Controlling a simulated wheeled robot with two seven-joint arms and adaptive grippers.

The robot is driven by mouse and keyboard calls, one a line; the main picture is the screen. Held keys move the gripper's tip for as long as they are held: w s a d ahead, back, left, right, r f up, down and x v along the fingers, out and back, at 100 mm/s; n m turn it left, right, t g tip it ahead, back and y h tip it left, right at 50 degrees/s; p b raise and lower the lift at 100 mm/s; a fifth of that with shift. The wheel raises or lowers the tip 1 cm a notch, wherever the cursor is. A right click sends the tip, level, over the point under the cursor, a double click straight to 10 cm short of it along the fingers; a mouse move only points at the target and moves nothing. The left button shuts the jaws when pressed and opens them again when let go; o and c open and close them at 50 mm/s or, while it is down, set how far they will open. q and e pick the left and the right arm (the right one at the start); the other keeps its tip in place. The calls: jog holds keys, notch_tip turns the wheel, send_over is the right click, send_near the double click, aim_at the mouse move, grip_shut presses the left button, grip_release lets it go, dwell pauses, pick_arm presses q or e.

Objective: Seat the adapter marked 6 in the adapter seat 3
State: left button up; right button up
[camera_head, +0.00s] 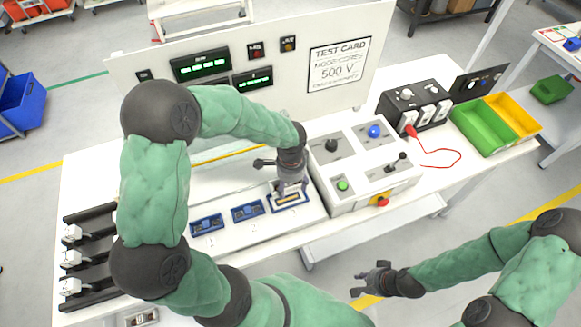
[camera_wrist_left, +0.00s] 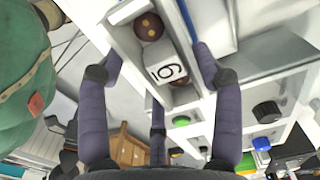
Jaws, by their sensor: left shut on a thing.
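My left gripper (camera_head: 289,187) is shut on a pale adapter (camera_head: 288,184), directly over the rightmost of three blue-framed seats (camera_head: 276,205). In the left wrist view the adapter (camera_wrist_left: 166,73) shows a dark 6-like mark between the two purple fingers (camera_wrist_left: 158,72). Round brown parts show beside the mark. I cannot tell whether the adapter is fully down in the seat; the fingers and adapter hide most of the seat. The other two seats, the middle one (camera_head: 247,210) and the left one (camera_head: 207,223), look empty. My right gripper (camera_head: 367,282) is open and empty, off the table's front edge.
A black rack (camera_head: 95,252) with several white adapters stands at the table's left. A control box (camera_head: 352,165) with knobs and buttons stands close right of the held adapter. A panel with displays (camera_head: 205,65) rises behind. Green (camera_head: 482,128) and yellow (camera_head: 512,115) bins stand right.

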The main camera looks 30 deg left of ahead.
pick_arm(q)
jog(key=b, duration=0.4)
send_over(291, 201)
jog(key=shift+f, duration=2.45)
jog(key=shift+f+b, duration=1.15)
jog(key=shift+f, duration=0.4)
jog(key=o, duration=1.3)
jog(key=shift+r, duration=0.1)
notch_tip(291, 201, up, 12)
jog(key=shift+f, duration=0.1)
notch_tip(291, 201, up, 11)
jog(key=p, duration=0.9)
